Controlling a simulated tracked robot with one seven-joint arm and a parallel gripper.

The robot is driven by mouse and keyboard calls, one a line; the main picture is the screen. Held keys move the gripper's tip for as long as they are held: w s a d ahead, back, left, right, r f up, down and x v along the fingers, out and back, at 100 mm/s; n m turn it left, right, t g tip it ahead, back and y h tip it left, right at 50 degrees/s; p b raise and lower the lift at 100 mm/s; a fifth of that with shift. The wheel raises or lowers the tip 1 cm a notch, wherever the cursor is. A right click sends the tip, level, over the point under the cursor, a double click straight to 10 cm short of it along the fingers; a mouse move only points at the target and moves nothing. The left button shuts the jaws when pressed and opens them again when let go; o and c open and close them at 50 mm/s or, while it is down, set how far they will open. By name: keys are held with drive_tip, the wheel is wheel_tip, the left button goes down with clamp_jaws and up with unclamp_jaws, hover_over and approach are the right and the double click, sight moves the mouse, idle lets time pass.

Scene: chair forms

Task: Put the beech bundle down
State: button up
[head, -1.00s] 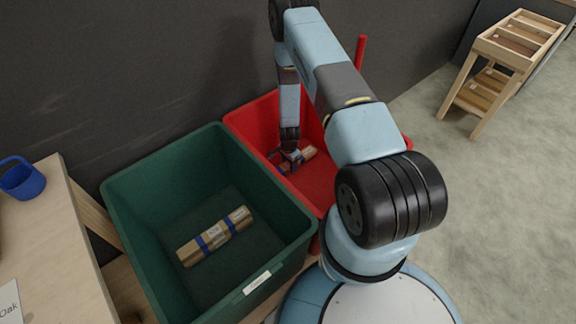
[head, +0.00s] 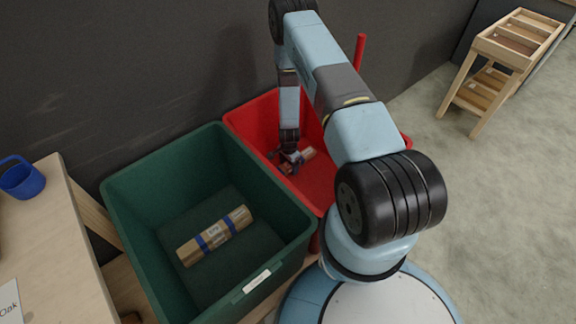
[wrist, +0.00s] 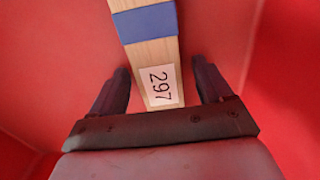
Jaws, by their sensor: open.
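A wooden bundle with a blue band and a label reading 297 (wrist: 150,52) lies in the red bin (head: 262,112); I take it to be the beech bundle. In the head view only part of this bundle (head: 308,153) shows beside my gripper. My gripper (head: 288,168) is down inside the red bin. In the wrist view my gripper (wrist: 163,88) is open, with one finger on each side of the bundle's labelled end and gaps between. The far end of the bundle runs out of the wrist view.
A green bin (head: 130,215) with a white label stands left of the red bin and holds another blue-banded bundle (head: 215,235). A wooden rack (head: 490,65) stands far right on open floor.

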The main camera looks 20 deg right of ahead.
drive_tip(key=shift+r, duration=0.15)
wheel_tip(320, 180, up, 51)
drive_tip(key=a+n+t, duration=0.1)
drive_tip(key=n+t, duration=0.2)
drive_tip(key=n, duration=0.3)
drive_tip(key=s+r+n+t, duration=0.1)
drive_tip(key=s+r+n, duration=0.3)
drive_tip(key=s+r, duration=0.9)
drive_tip(key=s+r+n, duration=0.1)
drive_tip(key=s+r, duration=0.4)
drive_tip(key=s, duration=0.3)
drive_tip(key=s+r+n+t, duration=0.1)
drive_tip(key=s+r+n, duration=0.1)
drive_tip(key=s+r, duration=0.3)
drive_tip(key=shift+s+d+r+n+t, duration=0.2)
drive_tip(key=shift+s+r+n+t, duration=0.15)
drive_tip(key=shift+s, duration=1.15)
